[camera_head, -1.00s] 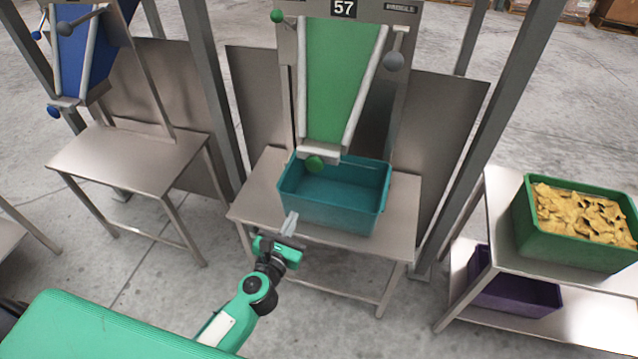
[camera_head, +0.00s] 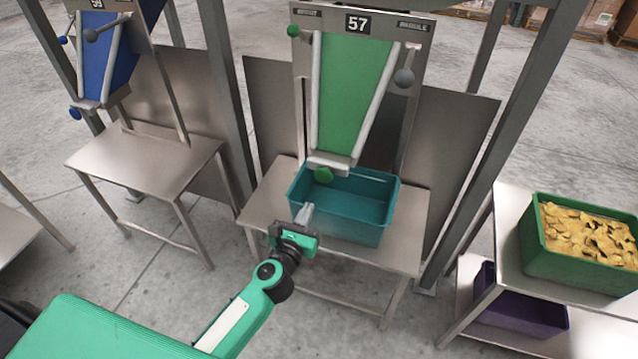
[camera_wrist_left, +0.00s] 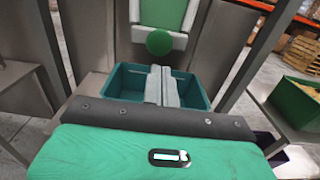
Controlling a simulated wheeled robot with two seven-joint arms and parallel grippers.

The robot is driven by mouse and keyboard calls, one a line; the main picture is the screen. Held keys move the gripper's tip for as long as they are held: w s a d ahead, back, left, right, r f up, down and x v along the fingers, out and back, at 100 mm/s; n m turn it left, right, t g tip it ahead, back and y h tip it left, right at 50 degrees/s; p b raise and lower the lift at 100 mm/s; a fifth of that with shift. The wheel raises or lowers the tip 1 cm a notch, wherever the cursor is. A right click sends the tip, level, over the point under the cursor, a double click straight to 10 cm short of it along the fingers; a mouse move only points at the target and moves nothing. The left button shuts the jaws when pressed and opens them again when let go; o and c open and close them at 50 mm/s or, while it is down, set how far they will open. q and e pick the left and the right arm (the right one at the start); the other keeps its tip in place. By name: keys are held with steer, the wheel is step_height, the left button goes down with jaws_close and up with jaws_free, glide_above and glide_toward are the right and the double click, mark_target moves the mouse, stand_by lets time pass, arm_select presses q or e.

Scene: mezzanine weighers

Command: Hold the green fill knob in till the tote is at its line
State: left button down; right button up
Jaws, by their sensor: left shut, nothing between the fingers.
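The green fill knob (camera_head: 323,175) sits at the lower lip of the green chute (camera_head: 352,95) of weigher 57. It also shows in the left wrist view (camera_wrist_left: 159,42), straight beyond the fingers. The teal tote (camera_head: 357,232) stands on the steel table under the chute, and the part of its inside that shows looks empty. My left gripper (camera_head: 305,214) is shut and empty, at the tote's near left side, below and short of the knob. In the left wrist view its fingers (camera_wrist_left: 162,86) stand together in front of the tote. My right gripper is not in view.
A second green knob (camera_head: 293,30) and a grey ball-ended lever (camera_head: 404,78) are on the chute frame. A blue weigher (camera_head: 108,58) stands left. At right, a shelf holds a green tote of yellow pieces (camera_head: 580,274) and a purple tote (camera_head: 520,314). Steel posts flank the station.

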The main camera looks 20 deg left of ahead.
mark_target(323, 177)
arm_select(q)
steer(key=w+p, duration=0.1)
steer(key=w, duration=0.8)
steer(key=shift+w+d, duration=0.15)
steer(key=shift+w, duration=0.15)
steer(key=shift+w, duration=0.1)
